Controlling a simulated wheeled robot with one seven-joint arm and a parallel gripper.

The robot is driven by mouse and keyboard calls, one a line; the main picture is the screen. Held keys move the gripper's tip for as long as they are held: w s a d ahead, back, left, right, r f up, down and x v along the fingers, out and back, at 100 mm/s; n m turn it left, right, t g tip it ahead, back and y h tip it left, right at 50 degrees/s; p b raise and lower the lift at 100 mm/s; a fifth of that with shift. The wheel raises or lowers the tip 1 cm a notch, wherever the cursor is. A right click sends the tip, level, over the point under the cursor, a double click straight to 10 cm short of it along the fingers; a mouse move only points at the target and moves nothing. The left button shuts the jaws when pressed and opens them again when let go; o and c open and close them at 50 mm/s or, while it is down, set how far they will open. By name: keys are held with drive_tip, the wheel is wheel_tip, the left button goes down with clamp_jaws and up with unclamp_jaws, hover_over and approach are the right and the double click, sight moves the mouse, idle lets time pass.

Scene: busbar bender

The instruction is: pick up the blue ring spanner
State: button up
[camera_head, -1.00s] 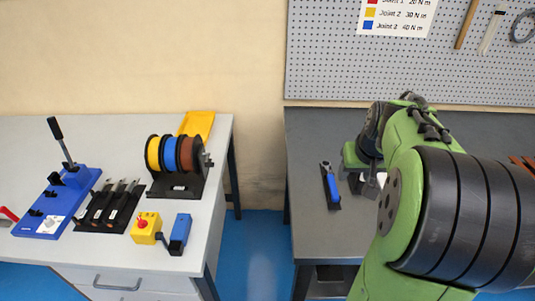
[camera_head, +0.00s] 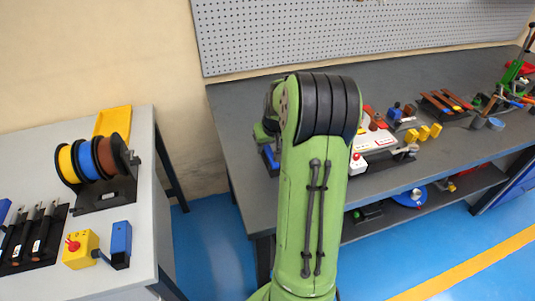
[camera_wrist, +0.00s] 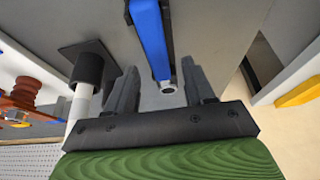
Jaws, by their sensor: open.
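The blue ring spanner (camera_wrist: 152,38) shows in the wrist view, with its bright ring end (camera_wrist: 167,87) toward me. It lies on a narrow dark strip on the grey bench (camera_wrist: 212,30). My gripper (camera_wrist: 161,68) is open, its two dark fingers on either side of the spanner's line. Nothing is between the fingers that I can see as held, and how high they are above the bench is unclear. In the head view a small blue part (camera_head: 270,157) of the spanner shows at the bench's left end. My arm hides the rest of it and my gripper.
In the wrist view a white post with a black top (camera_wrist: 88,70) stands close left of my gripper. In the head view, a red-and-white unit (camera_head: 375,140) and several yellow blocks (camera_head: 423,133) stand right of my arm. A spool rack (camera_head: 105,190) stands on the left table.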

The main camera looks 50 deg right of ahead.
drive_tip(key=shift+x, duration=0.85)
drive_tip(key=shift+r, duration=0.1)
drive_tip(key=shift+f, duration=0.25)
clamp_jaws()
